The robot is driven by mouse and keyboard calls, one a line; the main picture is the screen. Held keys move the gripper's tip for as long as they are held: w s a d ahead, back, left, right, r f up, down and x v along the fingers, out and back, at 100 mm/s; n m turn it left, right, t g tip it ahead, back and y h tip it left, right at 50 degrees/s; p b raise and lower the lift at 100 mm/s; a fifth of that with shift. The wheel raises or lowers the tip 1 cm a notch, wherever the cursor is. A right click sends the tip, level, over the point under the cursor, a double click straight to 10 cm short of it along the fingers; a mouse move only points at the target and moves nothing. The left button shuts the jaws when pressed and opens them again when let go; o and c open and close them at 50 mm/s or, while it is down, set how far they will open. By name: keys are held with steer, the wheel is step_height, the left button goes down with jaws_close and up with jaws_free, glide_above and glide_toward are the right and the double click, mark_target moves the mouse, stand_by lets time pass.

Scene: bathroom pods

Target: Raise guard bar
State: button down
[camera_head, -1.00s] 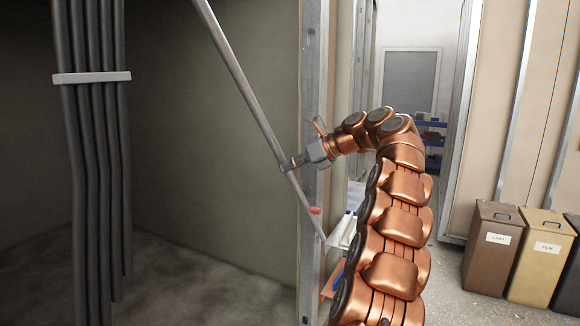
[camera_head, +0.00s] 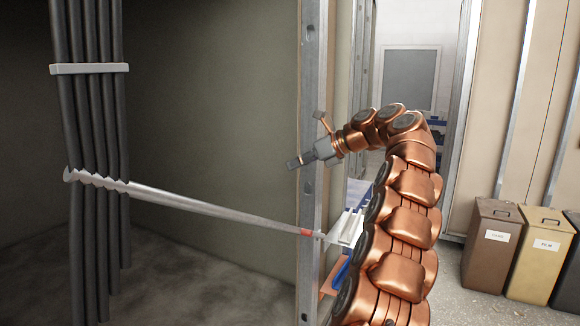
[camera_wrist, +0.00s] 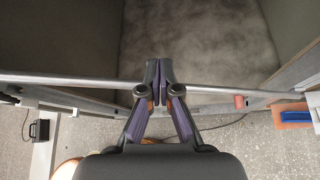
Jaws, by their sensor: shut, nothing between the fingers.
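The guard bar (camera_head: 210,208) is a grey metal rod with a red band near its right end. It is lowered across the opening, sloping slightly down in the picture from the dark pipes to the metal post. Its left end meets the pipes with a jagged outline. My gripper (camera_head: 293,164) is shut and empty, above the bar's right part in the head view and apart from it. In the wrist view the bar (camera_wrist: 70,79) runs across the picture, passing behind my shut gripper (camera_wrist: 159,68), which hides its middle.
Several vertical dark pipes (camera_head: 90,130) with a pale clamp (camera_head: 90,69) stand at left. The metal post (camera_head: 312,100) edges the opening. Brown (camera_head: 490,245) and tan (camera_head: 540,252) bins stand at right. The pod floor behind the bar looks clear.

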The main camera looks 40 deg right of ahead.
steer(key=s+d+r+p, duration=0.2)
steer(key=s+d, duration=0.2)
steer(key=d, duration=0.1)
steer(key=shift+s+d+r, duration=0.15)
steer(key=shift+d, duration=0.15)
stand_by(0.4)
